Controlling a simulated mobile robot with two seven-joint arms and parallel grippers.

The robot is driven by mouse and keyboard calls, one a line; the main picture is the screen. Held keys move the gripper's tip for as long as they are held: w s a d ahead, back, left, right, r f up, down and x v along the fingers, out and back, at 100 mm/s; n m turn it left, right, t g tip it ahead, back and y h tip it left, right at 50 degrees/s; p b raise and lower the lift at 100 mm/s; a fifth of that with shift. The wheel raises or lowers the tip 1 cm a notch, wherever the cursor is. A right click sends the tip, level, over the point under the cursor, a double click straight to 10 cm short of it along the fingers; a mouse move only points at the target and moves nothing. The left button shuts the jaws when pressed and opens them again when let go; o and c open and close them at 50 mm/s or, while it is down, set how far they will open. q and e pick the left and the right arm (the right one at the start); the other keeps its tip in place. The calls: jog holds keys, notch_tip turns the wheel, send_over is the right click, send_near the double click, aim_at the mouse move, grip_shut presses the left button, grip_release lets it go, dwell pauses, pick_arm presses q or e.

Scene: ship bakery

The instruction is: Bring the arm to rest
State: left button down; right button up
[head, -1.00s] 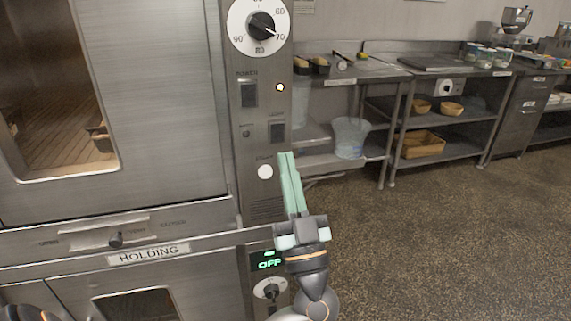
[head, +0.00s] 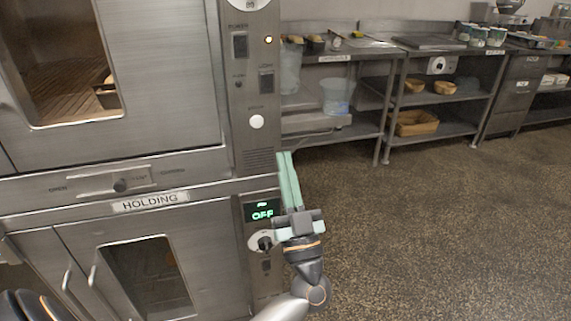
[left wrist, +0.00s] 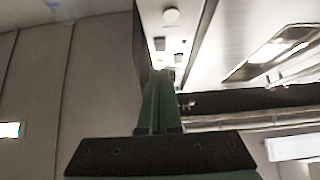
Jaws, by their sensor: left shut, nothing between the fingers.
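My left gripper (head: 285,157) stands upright in front of the oven's right edge in the head view. Its two long pale green fingers are together, with nothing between them. They point up and seem clear of the oven front, though the exact gap is hard to tell. In the left wrist view the shut fingers (left wrist: 158,88) reach up the middle of the picture. My right gripper is in neither view.
The steel oven (head: 170,90) fills the left, above a holding cabinet (head: 215,265) with door handles and a display reading OFF (head: 262,210). Steel shelving (head: 455,130) with a clear bucket (head: 337,96) and baskets stands behind. The speckled floor (head: 450,230) at right is clear.

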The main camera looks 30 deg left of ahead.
pick_arm(q)
jog(key=shift+s+f, duration=0.1)
jog(key=shift+f, duration=0.05)
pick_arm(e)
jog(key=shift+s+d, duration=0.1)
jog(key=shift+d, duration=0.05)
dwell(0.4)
